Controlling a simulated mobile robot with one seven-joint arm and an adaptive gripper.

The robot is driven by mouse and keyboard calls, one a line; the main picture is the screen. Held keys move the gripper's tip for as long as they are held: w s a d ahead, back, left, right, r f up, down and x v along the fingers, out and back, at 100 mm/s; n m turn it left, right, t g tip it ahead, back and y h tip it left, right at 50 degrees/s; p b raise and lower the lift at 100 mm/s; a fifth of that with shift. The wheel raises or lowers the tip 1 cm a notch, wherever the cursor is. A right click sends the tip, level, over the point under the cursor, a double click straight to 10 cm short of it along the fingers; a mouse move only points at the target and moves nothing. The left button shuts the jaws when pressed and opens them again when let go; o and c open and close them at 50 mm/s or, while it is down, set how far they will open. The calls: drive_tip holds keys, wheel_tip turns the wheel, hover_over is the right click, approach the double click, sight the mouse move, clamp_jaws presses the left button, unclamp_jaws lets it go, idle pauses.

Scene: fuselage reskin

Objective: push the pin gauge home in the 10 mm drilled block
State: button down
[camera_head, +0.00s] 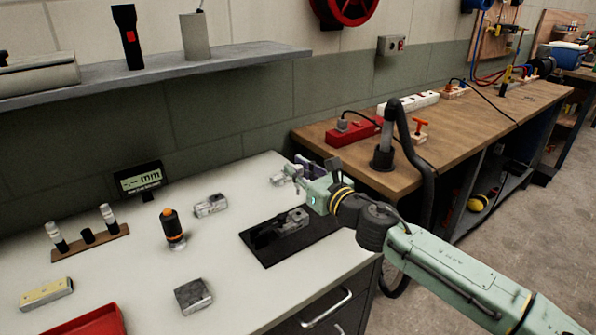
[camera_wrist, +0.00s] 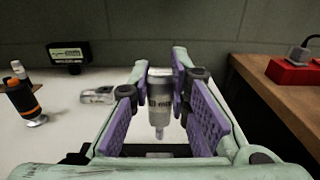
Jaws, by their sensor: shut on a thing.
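My gripper (camera_wrist: 160,92) is shut on the pin gauge (camera_wrist: 159,106), a silver cylinder with dark print and a narrower tip pointing down. The gauge stands about upright between the purple finger pads. In the head view my gripper (camera_head: 305,172) is over the back right of the white bench, behind the black mat. Grey metal blocks lie on the bench: one at the middle (camera_head: 210,206), one at the front (camera_head: 193,296). A metal piece (camera_head: 292,220) sits on the black mat. I cannot read which is the 10 mm drilled block. No block shows directly under the gauge's tip.
A brown rack (camera_head: 90,248) holds two more gauges and a black holder. An orange-and-black tool (camera_head: 173,230) stands near the middle. A small display (camera_head: 141,180) is at the back, a red tray (camera_head: 95,322) at the front left. The wooden bench (camera_head: 340,160) is close right.

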sight(299, 189)
drive_tip(key=shift+f+b, duration=2.45)
drive_tip(key=shift+f, duration=0.05)
drive_tip(key=c, duration=2)
unclamp_jaws()
drive_tip(key=shift+c, duration=0.2)
clamp_jaws()
